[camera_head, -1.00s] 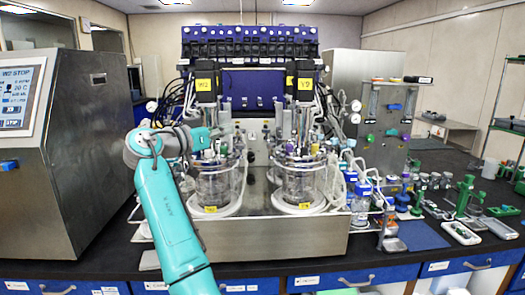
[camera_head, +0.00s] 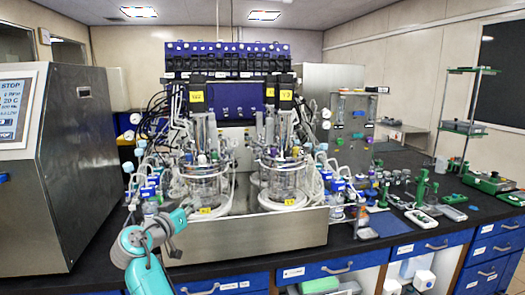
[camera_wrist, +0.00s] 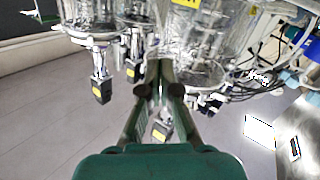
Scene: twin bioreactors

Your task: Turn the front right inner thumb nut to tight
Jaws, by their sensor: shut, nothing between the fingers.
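Two glass bioreactor vessels stand side by side in the head view, the left one (camera_head: 205,188) and the right one (camera_head: 284,182), each with a crowded metal head plate. The thumb nuts are too small to tell apart in either view. My gripper (camera_wrist: 160,66) shows in the wrist view with its fingers together and empty. The wrist picture looks upside down, with a glass vessel (camera_wrist: 208,42) beyond the fingertips; I cannot tell that they touch anything. In the head view my arm's end is at the lower left, before the steel tray, and the fingers cannot be made out.
A steel tray (camera_head: 250,238) holds the vessels. A large steel cabinet (camera_head: 85,165) stands at the left. Blue-capped bottles (camera_head: 150,200) and tubing crowd the left vessel's side. Green stands (camera_head: 421,186) and small tools cover the right bench.

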